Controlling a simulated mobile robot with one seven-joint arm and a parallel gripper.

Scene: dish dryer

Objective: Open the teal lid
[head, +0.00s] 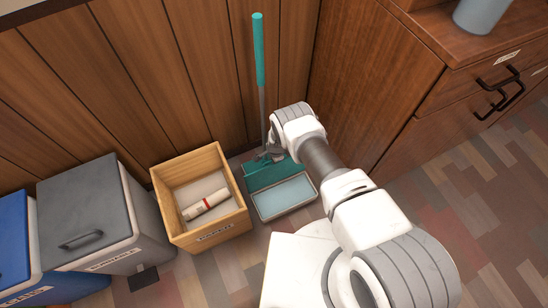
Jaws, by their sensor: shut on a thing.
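The teal lid (258,179) is low by the wall, at the back edge of a shallow tray (259,209) with a pale blue inside. The lid is tilted up, and the tray's inside shows in front of it. My gripper (268,154) is at the lid's upper edge and is shut on it. The fingertips are small and dark here, and my wrist hides the lid's right part. A grey pole (262,105) with a teal grip (258,45) stands upright just behind my gripper.
Left of the tray is an open wooden box (160,190) holding a white and red tube (206,204). Further left are a grey-lidded bin (85,208) and a blue bin (14,250). A wooden cabinet (375,90) stands close on the right. The floor in front right is clear.

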